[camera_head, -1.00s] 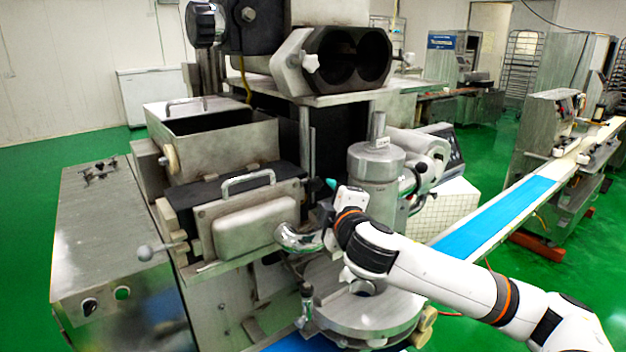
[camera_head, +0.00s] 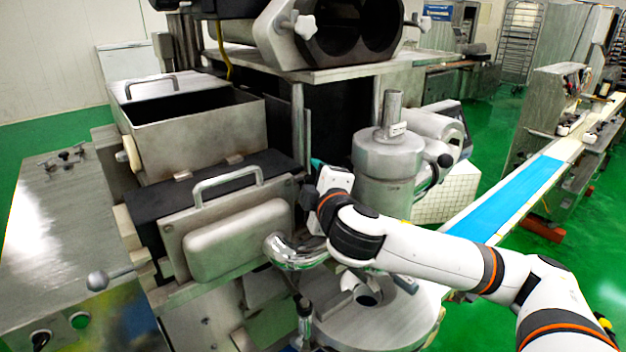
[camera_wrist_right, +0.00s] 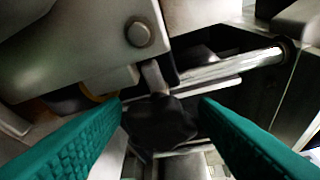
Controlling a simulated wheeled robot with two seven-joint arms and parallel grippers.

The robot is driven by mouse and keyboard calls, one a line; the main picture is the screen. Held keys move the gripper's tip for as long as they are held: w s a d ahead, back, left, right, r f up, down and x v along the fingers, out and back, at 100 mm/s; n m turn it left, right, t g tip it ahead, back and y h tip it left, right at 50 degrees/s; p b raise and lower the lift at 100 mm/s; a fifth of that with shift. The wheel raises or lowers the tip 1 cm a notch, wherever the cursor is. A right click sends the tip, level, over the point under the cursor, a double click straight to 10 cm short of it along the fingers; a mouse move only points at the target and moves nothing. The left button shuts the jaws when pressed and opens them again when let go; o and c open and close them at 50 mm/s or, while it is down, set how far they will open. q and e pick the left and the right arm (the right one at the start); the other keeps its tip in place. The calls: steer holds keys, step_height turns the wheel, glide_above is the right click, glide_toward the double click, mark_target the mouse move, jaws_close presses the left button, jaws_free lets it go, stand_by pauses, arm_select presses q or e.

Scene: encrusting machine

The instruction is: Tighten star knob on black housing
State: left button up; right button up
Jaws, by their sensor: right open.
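My right gripper (camera_head: 318,168) is at the right end of the lower black housing (camera_head: 150,193), partly hidden by its own wrist in the head view. In the right wrist view, its two teal fingers (camera_wrist_right: 162,104) are apart, with a dark lobed knob (camera_wrist_right: 160,122) on a short metal stem between and beyond them. I cannot tell whether they touch it. A pale star knob (camera_head: 304,26) sits on the upper black housing (camera_head: 355,28), well above the gripper. My left gripper is not in view.
A metal lid with a handle (camera_head: 228,184) fronts the lower housing. A curved chrome pipe (camera_head: 290,250) lies just below my right wrist, and a metal cylinder (camera_head: 388,170) stands close to its right. In the right wrist view, a shiny rod (camera_wrist_right: 232,66) crosses behind the knob.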

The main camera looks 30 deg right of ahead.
steer(key=shift+s, duration=0.1)
steer(key=shift+c, duration=0.4)
steer(key=c, duration=0.9)
steer(key=shift+r+m+p, duration=0.1)
steer(key=shift+m+p, duration=0.2)
steer(key=o, duration=1)
